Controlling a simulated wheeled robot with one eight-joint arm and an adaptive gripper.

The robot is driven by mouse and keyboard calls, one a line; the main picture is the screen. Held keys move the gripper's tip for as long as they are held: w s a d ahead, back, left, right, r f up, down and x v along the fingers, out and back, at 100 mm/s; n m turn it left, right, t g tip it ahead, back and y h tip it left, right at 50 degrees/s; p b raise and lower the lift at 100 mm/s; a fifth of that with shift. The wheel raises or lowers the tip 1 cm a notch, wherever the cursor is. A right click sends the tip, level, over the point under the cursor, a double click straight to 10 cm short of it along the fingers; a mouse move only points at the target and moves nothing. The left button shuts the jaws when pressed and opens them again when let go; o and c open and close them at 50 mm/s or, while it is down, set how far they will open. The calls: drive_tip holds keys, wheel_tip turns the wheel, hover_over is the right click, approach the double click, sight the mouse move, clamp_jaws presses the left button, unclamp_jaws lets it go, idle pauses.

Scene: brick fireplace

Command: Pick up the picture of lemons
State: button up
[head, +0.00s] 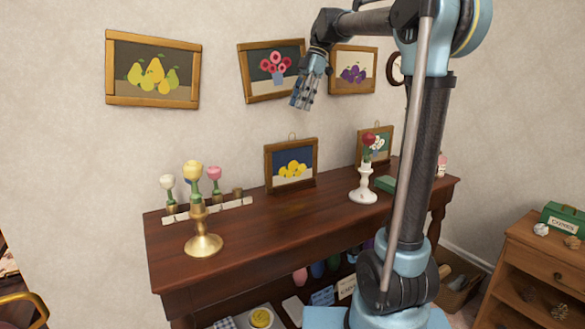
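The picture of lemons (291,168) is a small wooden-framed picture with yellow fruit on a dark blue and white ground. It stands upright on the wooden console table (285,222), near the wall, with a small ring at its top. My gripper (301,106) is in the air above it, fingers pointing down, in front of the wall picture of pink flowers (273,72). It is apart from the lemon picture. Its fingers are small and seen at an angle, so I cannot tell whether they are open. Nothing visible hangs from them.
A brass candlestick (203,244) and a white candlestick (363,189) hold flowers on the table. Another framed picture (378,145) stands at the right. Pear (153,75) and purple-fruit (353,73) pictures hang on the wall. The tabletop before the lemon picture is clear.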

drive_tip(key=w+a+n, duration=0.1)
approach(282, 145)
drive_tip(key=x, duration=0.3)
drive_tip(key=w+x, duration=0.1)
drive_tip(key=x, duration=0.1)
drive_tip(key=shift+a+f, duration=0.1)
drive_tip(key=shift+x, duration=2.6)
drive_tip(key=shift+w, duration=0.15)
clamp_jaws()
